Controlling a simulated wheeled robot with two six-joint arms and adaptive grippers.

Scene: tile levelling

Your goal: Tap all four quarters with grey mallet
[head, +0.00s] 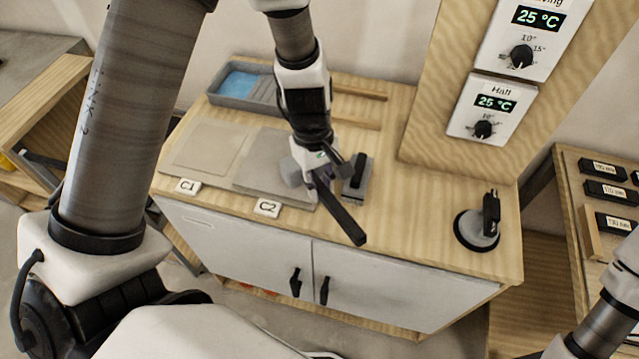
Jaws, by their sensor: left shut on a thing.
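My left gripper (325,168) is shut on the mallet, whose black handle (342,214) slants toward the front right. The mallet's grey head (291,173) shows at the left of the gripper, over the grey tile (262,158) behind the C2 label (267,208). I cannot tell whether the head touches the tile. The gripper and wrist hide part of the tile's right side. A paler beige tile (203,146) lies to the left, behind the C1 label (187,186). My right gripper is out of view.
A grey float with a black handle (358,172) lies just right of my left gripper. A grey tray with blue contents (222,98) stands at the back. A suction lifter (478,231) stands at the right. The wooden worktop (410,215) between is clear. Two thermostats hang behind.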

